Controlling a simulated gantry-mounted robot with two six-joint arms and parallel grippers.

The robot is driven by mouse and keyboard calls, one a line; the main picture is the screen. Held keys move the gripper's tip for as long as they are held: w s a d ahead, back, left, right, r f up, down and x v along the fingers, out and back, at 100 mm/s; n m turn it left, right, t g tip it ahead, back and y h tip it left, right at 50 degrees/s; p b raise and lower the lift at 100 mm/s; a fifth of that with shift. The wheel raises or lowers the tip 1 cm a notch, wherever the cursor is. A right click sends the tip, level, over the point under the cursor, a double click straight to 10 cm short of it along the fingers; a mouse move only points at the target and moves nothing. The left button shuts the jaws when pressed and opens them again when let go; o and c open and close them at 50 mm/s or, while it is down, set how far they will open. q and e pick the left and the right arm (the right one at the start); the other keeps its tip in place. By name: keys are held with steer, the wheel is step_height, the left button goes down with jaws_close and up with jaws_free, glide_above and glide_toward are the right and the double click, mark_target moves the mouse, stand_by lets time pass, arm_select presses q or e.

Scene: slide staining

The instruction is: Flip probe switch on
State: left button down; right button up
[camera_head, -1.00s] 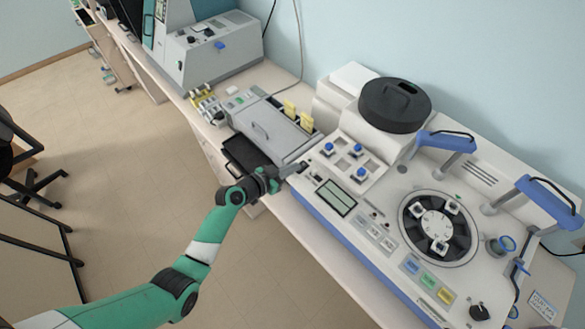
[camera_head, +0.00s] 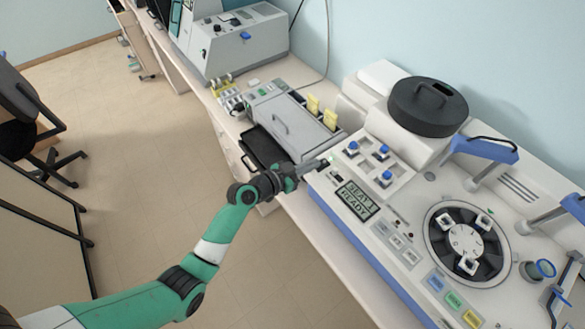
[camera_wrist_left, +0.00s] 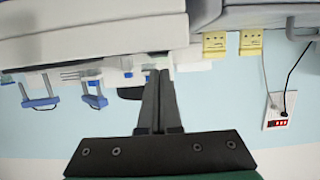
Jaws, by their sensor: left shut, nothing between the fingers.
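The white staining machine (camera_head: 330,199) with a blue front edge stands along the wall. My left gripper (camera_head: 320,164) is shut and empty, its fingertips at the machine's left front corner. I cannot tell whether they touch it. The probe switch cannot be made out; the fingertips may cover it. In the left wrist view the two closed fingers (camera_wrist_left: 159,88) point toward a pale machine body. My right gripper is not in view.
Blue-topped knobs (camera_head: 381,152) sit behind the display. A round carousel (camera_head: 466,243) and a black-lidded drum (camera_head: 427,107) are further right. A grey device (camera_head: 283,126) with yellow tabs and a black tray (camera_head: 264,148) lie left of the gripper. Open floor lies in front.

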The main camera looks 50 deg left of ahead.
arm_select(q)
step_height(320, 180, up, 3)
steer(key=shift+s+r+p, duration=0.1)
steer(key=shift+p, duration=0.65)
steer(key=s+a, duration=0.1)
steer(key=s, duration=0.9)
steer(key=shift+r+b, duration=0.25)
steer(key=shift+b, duration=0.2)
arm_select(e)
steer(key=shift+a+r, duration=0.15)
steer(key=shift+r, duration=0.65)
arm_select(q)
steer(key=shift+a, duration=0.1)
